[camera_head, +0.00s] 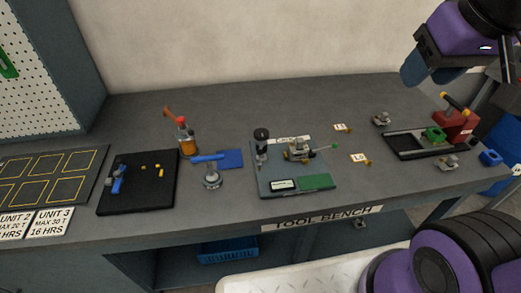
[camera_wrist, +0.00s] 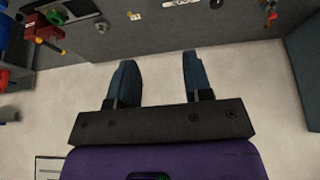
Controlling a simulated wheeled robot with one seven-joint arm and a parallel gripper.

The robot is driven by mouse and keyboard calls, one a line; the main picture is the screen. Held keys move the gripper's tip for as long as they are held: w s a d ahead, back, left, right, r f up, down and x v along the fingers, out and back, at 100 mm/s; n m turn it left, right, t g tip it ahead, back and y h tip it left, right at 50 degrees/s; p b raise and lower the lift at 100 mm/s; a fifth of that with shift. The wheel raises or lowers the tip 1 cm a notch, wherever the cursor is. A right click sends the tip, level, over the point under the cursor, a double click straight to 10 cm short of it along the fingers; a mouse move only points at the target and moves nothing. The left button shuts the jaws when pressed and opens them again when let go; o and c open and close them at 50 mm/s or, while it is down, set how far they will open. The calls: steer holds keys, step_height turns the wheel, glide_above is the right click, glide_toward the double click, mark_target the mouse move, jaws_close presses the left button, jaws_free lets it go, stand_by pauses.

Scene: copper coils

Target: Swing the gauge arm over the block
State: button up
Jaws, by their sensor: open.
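A grey-blue plate (camera_head: 268,188) lies on the bench in the head view. On its left stands an upright post with a black cylindrical top (camera_head: 261,135). I cannot tell for certain which part is the gauge arm or the block. My gripper (camera_head: 428,74) is open and empty, high at upper right, well away from these; its fingers also show in the wrist view (camera_wrist: 157,76).
A black tray (camera_head: 396,143) with a green part and a red holder (camera_head: 452,125) are at the bench's right. Small metal pieces and tags lie nearby. A black mat (camera_head: 155,195), an orange bottle (camera_head: 187,142) and a blue pad (camera_head: 230,158) are at left. The back of the bench is clear.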

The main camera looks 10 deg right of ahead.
steer(key=w+a+f+g, duration=0.2)
steer(key=w+a+f, duration=0.15)
steer(key=w, duration=0.45)
steer(key=n+g+y, duration=0.2)
steer(key=g, duration=0.2)
glide_above(261, 147)
steer(key=s+d, duration=0.1)
steer(key=s, duration=0.3)
step_height(261, 147, down, 20)
steer(key=f, duration=0.3)
steer(key=a+f, duration=0.1)
steer(key=f, duration=0.6)
steer(key=shift+s+a, duration=0.15)
steer(key=shift+a, duration=0.2)
jaws_close()
